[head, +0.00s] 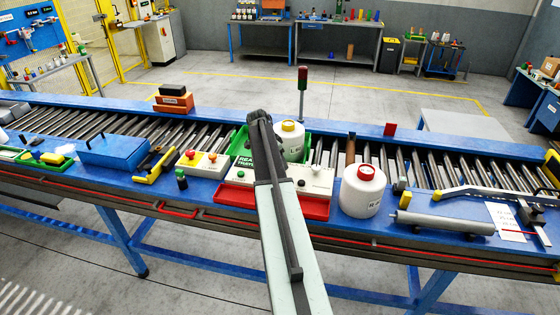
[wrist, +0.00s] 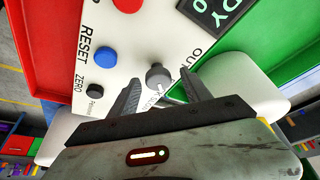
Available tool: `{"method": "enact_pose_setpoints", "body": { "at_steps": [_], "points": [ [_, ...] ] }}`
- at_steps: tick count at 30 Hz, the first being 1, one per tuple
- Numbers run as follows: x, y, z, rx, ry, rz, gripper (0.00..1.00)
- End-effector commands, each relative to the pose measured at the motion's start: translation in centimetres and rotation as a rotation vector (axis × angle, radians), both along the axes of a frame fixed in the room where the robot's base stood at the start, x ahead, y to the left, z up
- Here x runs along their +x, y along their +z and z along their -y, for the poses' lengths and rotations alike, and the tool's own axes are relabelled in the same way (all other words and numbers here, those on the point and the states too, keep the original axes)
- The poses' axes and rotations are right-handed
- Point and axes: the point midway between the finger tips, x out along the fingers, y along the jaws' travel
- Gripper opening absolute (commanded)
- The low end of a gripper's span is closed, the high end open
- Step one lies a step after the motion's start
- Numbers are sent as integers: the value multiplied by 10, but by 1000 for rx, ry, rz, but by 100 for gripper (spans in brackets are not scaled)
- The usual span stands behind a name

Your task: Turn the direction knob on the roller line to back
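In the wrist view a white control panel (wrist: 110,58) carries a grey knob (wrist: 157,76), a blue RESET button (wrist: 105,61), a small black ZERO button (wrist: 94,90), a red button and a dark display. My gripper (wrist: 160,90) is open, with one finger on each side of the grey knob; I cannot tell whether they touch it. The lettering beside the knob is partly hidden, so I cannot tell whether it is the direction knob or where it points. In the head view a white box (head: 312,180) stands by my arm, which hides the gripper.
The blue-framed roller line (head: 110,122) runs across the head view.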

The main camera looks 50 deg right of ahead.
Motion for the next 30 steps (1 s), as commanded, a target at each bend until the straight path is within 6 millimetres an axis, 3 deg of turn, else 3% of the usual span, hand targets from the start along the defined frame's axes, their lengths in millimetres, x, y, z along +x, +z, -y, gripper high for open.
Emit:
{"method": "enact_pose_setpoints", "body": {
  "at_steps": [8, 20, 30],
  "points": [
    [0, 8, -2, -1, 0, -1, 56],
    [6, 72, -25, 0, 1, 0, 56],
    [8, 72, -28, 0, 0, -1, 56]
  ]
}}
